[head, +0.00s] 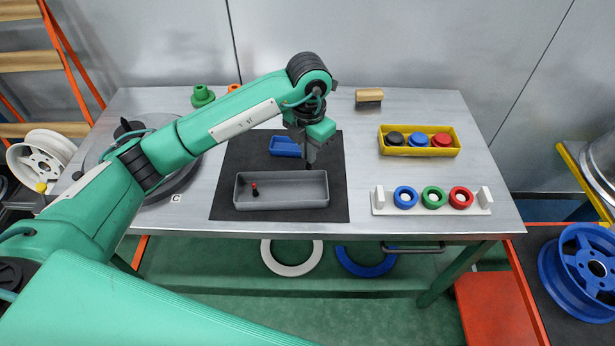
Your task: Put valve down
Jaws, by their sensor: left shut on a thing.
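My left gripper (309,160) points down over the right part of the grey tray (290,202), near its back wall. It is shut on a small dark piece, apparently a valve (309,167), mostly hidden by the fingers. I cannot tell whether the piece touches the tray. Another small black valve with a red top (254,188) is in the left part of the grey tray. My right gripper is not in view.
The tray is on a black mat (230,160) with a blue container (284,146) behind it. To the right are a yellow bin (420,151) with black, blue and red pieces and a white rack (379,209) with blue, green and red rings. A wooden block (369,96) lies behind.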

